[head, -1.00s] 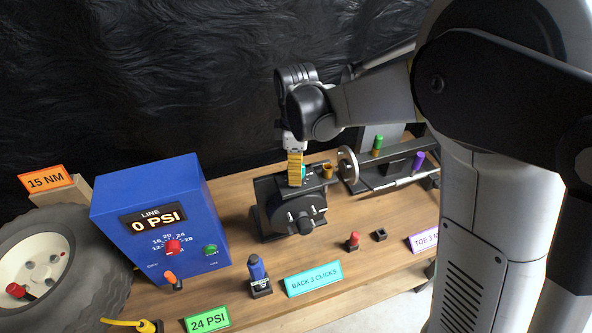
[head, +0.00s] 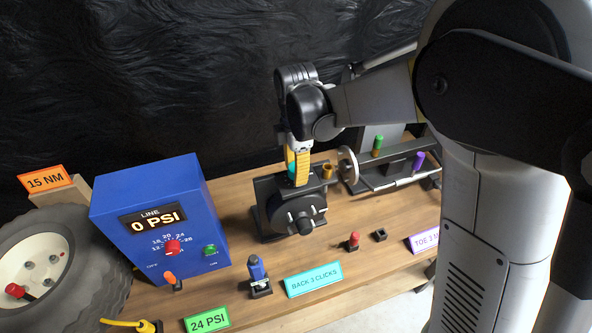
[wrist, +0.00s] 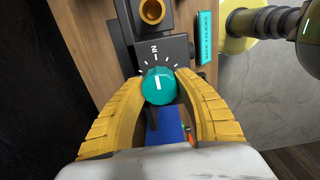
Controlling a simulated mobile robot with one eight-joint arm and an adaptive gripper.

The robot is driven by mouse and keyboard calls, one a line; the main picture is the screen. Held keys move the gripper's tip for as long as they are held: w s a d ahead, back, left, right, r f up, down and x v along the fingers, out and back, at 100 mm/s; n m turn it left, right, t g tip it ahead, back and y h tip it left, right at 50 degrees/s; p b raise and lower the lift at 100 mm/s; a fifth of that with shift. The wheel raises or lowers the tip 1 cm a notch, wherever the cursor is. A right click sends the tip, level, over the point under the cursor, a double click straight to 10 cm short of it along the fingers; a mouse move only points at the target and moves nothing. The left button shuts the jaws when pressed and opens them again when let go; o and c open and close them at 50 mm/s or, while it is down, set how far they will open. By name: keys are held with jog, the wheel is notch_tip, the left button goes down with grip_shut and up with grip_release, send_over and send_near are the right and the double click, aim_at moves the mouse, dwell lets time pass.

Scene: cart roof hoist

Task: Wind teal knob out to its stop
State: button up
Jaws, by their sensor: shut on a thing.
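The teal knob (wrist: 158,88) sits on a black block with white tick marks and a character at the top of its dial. A white line on the knob's face points up toward that character in the wrist view. My gripper (wrist: 160,92) is shut on the knob, one yellow finger on each side. In the head view my gripper (head: 299,172) points down onto the black damper unit (head: 266,206), and a sliver of teal shows beside the fingers. The fingers hide most of the knob there.
A brass knob (head: 328,171) stands right of my gripper. Left is a blue pressure box (head: 150,215) reading 0 PSI. In front are a teal sign (head: 313,279) reading BACK 3 CLICKS and a red-topped part (head: 353,241). A rig with green (head: 377,146) and purple knobs (head: 418,161) stands right.

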jog(key=o, duration=1.2)
notch_tip(320, 180, up, 12)
jog(key=s+d+f+m+t+b, duration=0.2)
jog(key=s+d+m, duration=0.3)
jog(key=s+m, duration=0.1)
jog(key=s+d+f+m+t+b, duration=0.2)
jog(key=s+d+m, duration=0.3)
jog(key=m, duration=0.3)
jog(key=s+d+f+m+t+b, duration=0.3)
jog(key=s+d+m, duration=0.2)
jog(key=s+m, duration=0.1)
jog(key=shift+s+d+f+m, duration=0.3)
jog(key=shift+s+f+m, duration=0.05)
jog(key=shift+m, duration=0.35)
